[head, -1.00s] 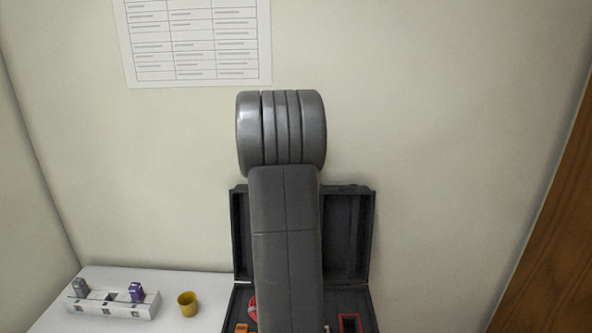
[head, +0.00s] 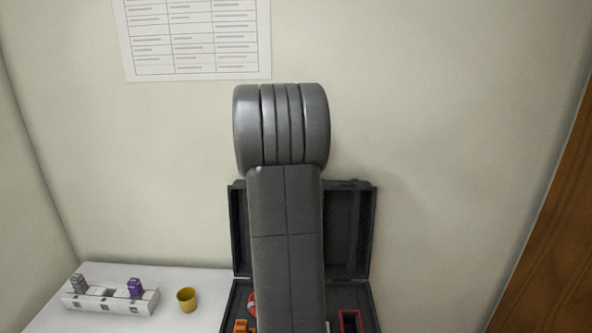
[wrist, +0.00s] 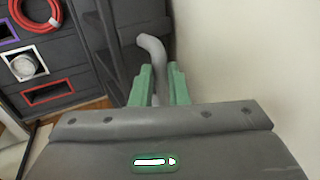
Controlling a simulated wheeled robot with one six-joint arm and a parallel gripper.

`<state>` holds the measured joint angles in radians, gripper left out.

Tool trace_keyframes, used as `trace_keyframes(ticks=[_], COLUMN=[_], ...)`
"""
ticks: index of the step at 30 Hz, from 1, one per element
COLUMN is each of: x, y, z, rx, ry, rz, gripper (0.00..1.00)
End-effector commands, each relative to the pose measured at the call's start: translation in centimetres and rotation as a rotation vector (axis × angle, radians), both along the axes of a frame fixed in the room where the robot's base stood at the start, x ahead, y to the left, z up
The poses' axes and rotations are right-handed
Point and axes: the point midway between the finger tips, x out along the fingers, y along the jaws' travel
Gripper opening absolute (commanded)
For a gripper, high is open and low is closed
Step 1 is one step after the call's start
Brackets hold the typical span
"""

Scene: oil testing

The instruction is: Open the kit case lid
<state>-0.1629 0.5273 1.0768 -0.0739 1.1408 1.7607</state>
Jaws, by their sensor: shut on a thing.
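The dark grey kit case lid (head: 348,235) stands upright behind the case base (head: 371,312) in the head view, so the case is open. My arm hides the middle of both. In the wrist view the lid (wrist: 92,40) is a dark panel left of my gripper. My gripper (wrist: 158,82) has green fingers, shut on a pale grey curved bar (wrist: 152,48) that looks like the lid's handle. My gripper is hidden behind my arm in the head view. The wrist view also shows the case base (wrist: 60,75) with framed slots and a red coil (wrist: 38,27).
The white table (head: 205,277) holds a white rack (head: 110,300) with grey and purple items and a yellow cup (head: 187,300), left of the case. The wall (head: 430,180) is close behind the lid. A brown wooden panel (head: 550,230) stands at the right.

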Motion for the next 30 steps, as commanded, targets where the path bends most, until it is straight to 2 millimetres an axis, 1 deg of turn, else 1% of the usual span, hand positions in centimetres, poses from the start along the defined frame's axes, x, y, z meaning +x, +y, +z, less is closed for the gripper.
trace_keyframes(ticks=[1,9,15,19,28,29,30], x=[-0.7,-4.0,-5.8,-6.3,-6.3,-6.3,-6.3], y=[0.1,0.0,0.0,0.0,0.0,0.0,0.0], z=[-0.4,0.1,0.6,0.8,0.9,0.9,0.9], rx=[0.001,0.0,0.0,0.0,0.0,0.0,0.0], ry=[-0.02,-0.112,-0.163,-0.175,-0.176,-0.176,-0.176], rz=[0.0,0.002,0.002,0.002,0.001,0.001,0.001], gripper=[0.0,0.0,0.0,0.0,0.0,0.18,0.26])
